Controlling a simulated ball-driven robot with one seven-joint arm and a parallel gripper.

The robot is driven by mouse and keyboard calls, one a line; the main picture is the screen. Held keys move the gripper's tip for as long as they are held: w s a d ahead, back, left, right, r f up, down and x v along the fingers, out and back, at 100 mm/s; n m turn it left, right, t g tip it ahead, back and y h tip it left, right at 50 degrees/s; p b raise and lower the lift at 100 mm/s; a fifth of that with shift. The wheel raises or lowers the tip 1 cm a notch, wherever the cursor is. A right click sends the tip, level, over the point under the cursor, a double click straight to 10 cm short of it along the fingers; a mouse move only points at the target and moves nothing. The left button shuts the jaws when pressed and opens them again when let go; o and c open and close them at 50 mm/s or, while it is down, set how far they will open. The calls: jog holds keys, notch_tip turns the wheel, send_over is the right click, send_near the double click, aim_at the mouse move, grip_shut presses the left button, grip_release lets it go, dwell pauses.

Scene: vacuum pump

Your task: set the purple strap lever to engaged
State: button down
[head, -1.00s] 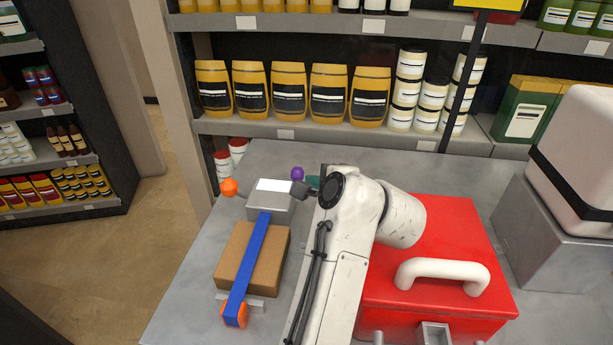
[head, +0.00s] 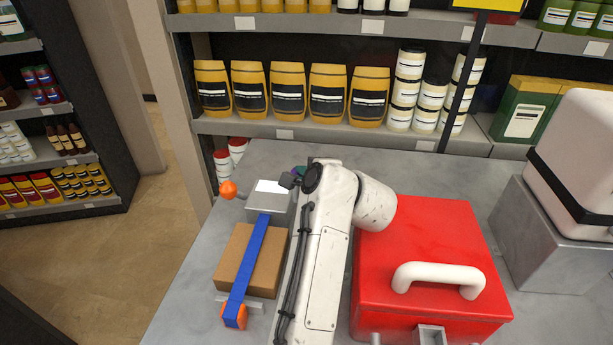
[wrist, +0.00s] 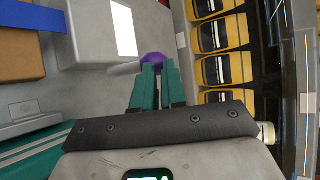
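The purple strap lever ends in a purple knob (wrist: 153,58), and its pale shaft runs left toward a grey block with a white label (wrist: 98,30). In the head view the purple knob (head: 288,180) shows at the right side of the grey block (head: 270,202), partly hidden by my arm. My gripper (wrist: 158,70) has teal fingers close together with only a narrow gap. Their tips are right at the knob and overlap its lower edge in the wrist view. I see no clear grip around it; contact is hard to judge.
An orange knob (head: 228,189) stands at the block's left. A blue strap (head: 252,262) crosses a brown box (head: 234,254) in front. A red case with a white handle (head: 430,230) stands right of my arm. Shelves with yellow containers (head: 289,90) are behind.

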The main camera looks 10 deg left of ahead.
jog(key=shift+w+f, duration=0.15)
jog(key=shift+f, duration=0.1)
jog(key=shift+a+f, duration=0.1)
